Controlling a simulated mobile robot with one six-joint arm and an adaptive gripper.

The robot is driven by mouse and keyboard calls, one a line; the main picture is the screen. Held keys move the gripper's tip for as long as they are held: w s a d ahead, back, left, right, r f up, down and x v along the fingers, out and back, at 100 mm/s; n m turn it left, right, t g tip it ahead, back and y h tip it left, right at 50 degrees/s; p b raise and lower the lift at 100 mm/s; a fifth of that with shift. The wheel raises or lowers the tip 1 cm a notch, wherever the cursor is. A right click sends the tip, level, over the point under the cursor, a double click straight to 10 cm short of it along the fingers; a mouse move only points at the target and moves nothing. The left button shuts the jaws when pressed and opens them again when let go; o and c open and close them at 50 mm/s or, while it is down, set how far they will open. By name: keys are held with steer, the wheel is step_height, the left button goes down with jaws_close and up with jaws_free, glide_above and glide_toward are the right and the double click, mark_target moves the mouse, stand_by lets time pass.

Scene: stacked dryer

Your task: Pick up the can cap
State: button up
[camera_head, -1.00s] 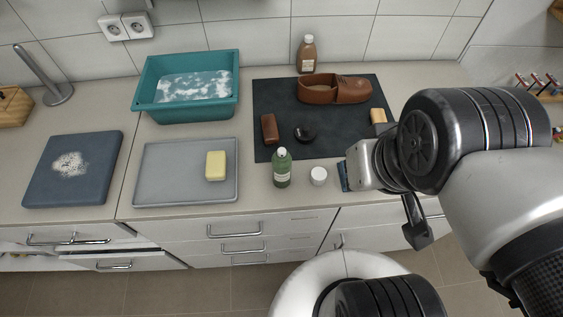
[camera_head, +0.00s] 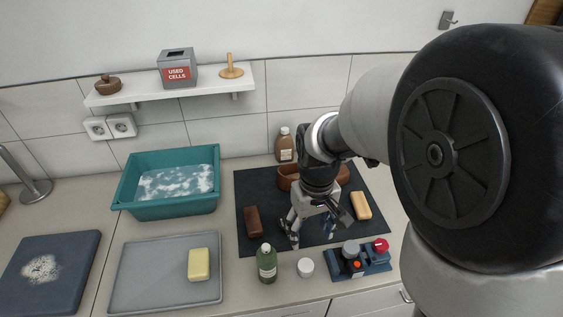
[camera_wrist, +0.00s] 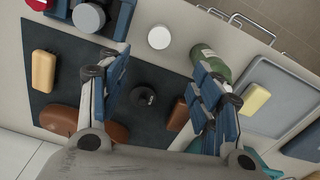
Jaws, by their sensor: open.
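A small round black can (camera_wrist: 146,98) with a dark cap-like top lies on the dark mat (camera_wrist: 60,112) in the wrist view, roughly midway between my fingers. In the head view my gripper hides it. My gripper (camera_head: 310,232) points down over the mat, open and empty; its two blue-padded fingers stand well apart in the wrist view (camera_wrist: 163,82). The fingers appear above the can and not touching it. A small white round lid or jar (camera_head: 305,267) stands off the mat's front edge; it also shows in the wrist view (camera_wrist: 159,37).
Around the can are a brown brush (camera_head: 253,221), a brown shoe (camera_head: 288,178) and a yellow-tan block (camera_head: 361,205). A green bottle (camera_head: 266,262) and a blue device with a red button (camera_head: 370,262) stand in front. A grey tray (camera_head: 150,290) and teal basin (camera_head: 165,205) are left.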

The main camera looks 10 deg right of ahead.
mark_target(306, 265)
step_height(306, 265, down, 18)
steer(key=b, duration=0.6)
steer(key=shift+r+b, duration=0.25)
steer(key=shift+b, duration=0.05)
steer(key=shift+r, duration=0.1)
steer(key=c, duration=0.8)
